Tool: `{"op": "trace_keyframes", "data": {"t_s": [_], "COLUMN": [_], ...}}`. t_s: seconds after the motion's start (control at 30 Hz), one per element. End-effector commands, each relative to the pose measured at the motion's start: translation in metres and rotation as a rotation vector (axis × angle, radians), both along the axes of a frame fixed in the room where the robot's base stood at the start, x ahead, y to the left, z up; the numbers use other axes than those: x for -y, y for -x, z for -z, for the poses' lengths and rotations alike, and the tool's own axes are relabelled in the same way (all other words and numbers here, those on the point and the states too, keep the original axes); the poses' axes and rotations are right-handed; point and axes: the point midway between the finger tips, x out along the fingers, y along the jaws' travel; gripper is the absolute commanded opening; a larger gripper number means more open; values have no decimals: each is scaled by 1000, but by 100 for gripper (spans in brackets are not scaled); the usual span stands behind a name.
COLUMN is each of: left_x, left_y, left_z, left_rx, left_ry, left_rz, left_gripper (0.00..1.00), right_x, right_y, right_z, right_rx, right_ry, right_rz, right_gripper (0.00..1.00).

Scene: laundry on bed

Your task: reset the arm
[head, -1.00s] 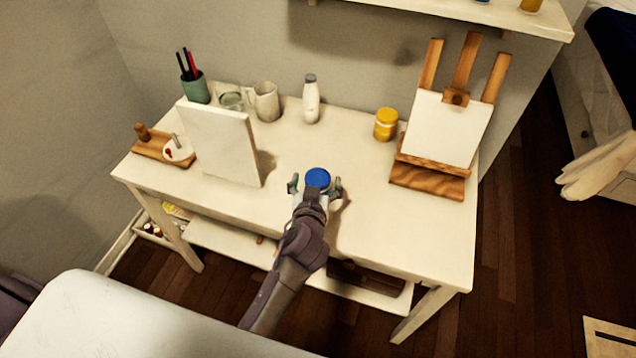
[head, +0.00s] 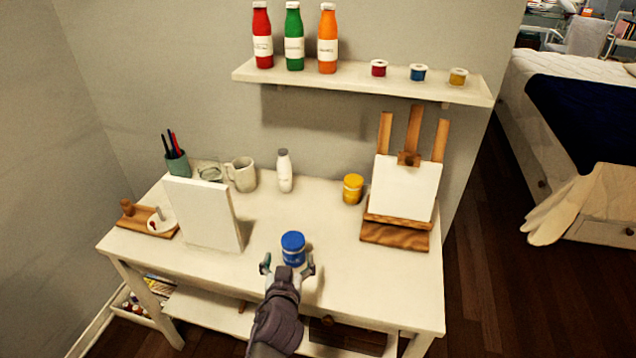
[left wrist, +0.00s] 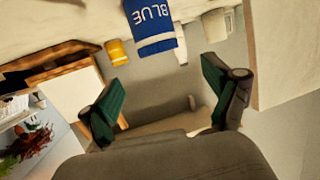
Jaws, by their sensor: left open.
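My left gripper (head: 287,265) is open and empty over the front of the white desk. Its two green-lined fingers are spread wide in the left wrist view (left wrist: 163,95). A blue-lidded jar (head: 293,248) stands upright on the desk just beyond the fingertips. In the left wrist view the jar (left wrist: 151,24) appears upside down with a "BLUE" label, clear of the fingers. My right gripper is in neither view.
The white desk (head: 270,215) holds a blank canvas (head: 203,214), mugs, a pen cup (head: 176,164), a white bottle (head: 284,172), a yellow jar (head: 352,189) and an easel (head: 403,190). A wall shelf (head: 360,80) with bottles hangs above. A bed stands at right.

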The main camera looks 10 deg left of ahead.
Motion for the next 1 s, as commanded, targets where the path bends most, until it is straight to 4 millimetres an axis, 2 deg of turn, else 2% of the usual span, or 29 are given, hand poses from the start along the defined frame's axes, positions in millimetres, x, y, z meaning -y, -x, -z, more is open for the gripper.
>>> {"op": "trace_keyframes", "data": {"t_s": [0.07, 0.17, 0.27, 0.33, 0.43, 0.5, 0.7, 1.0], "left_x": [-1, -11, -34, -48, -57, -58, -52, -39], "left_y": [1, 13, 49, 84, 133, 161, 225, 295], "left_z": [0, 6, 20, 31, 41, 44, 43, 31], "left_rx": [-3, -45, -169, -295, -465, -561, -767, -964], "left_ry": [0, -3, -5, -6, -5, -5, -9, -23], "left_rz": [-2, -23, -64, -75, -50, -16, 106, 295], "left_gripper": [88, 88, 88, 88, 88, 88, 88, 88], "right_x": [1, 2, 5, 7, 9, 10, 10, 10], "right_y": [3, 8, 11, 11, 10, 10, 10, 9], "right_z": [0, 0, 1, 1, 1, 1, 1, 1], "right_rx": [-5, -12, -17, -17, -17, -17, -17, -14], "right_ry": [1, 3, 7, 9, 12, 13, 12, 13], "right_rz": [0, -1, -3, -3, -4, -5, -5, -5], "right_gripper": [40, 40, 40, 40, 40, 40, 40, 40]}}
